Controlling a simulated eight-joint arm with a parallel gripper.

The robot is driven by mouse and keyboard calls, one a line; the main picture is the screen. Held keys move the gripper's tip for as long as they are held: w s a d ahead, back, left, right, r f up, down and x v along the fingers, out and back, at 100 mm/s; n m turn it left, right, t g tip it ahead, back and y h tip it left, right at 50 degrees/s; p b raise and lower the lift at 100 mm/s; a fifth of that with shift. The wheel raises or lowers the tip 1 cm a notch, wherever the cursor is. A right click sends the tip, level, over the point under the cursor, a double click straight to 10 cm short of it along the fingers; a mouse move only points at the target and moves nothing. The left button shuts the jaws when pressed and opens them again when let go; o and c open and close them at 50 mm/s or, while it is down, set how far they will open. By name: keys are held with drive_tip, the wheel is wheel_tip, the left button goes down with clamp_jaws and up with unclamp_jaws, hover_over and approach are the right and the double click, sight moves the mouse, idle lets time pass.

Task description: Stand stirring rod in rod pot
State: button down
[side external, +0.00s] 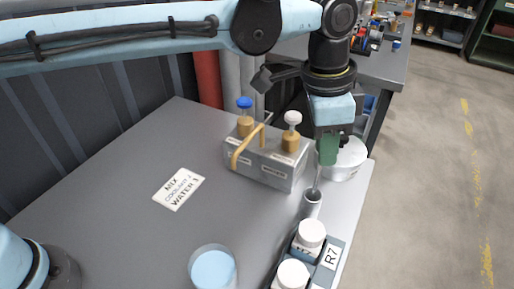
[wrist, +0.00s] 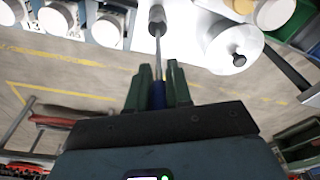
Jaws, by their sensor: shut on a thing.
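The stirring rod (side external: 318,176) has a thin grey shaft and a blue handle (wrist: 158,95). My gripper (side external: 328,150) is shut on the handle, between green fingers that also show in the wrist view (wrist: 158,88). The rod points down, close to upright with a slight tilt. I cannot tell how deep the tip sits.
A grey rack (side external: 270,165) with capped bottles stands left of the pot. A round metal vessel (side external: 346,160) is close behind it. A tray of white-lidded jars (side external: 325,262) is in front. A blue-filled beaker (side external: 213,270) and a mixing card (side external: 179,189) are further left.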

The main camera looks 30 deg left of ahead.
drive_tip(key=shift+f, duration=2.4)
drive_tip(key=c, duration=1)
unclamp_jaws()
drive_tip(key=shift+o, duration=0.2)
drive_tip(key=shift+r, duration=0.1)
wheel_tip(320, 180, up, 12)
drive_tip(key=a, duration=0.1)
drive_tip(key=shift+s+a, duration=0.3)
drive_tip(key=shift+s, duration=0.1)
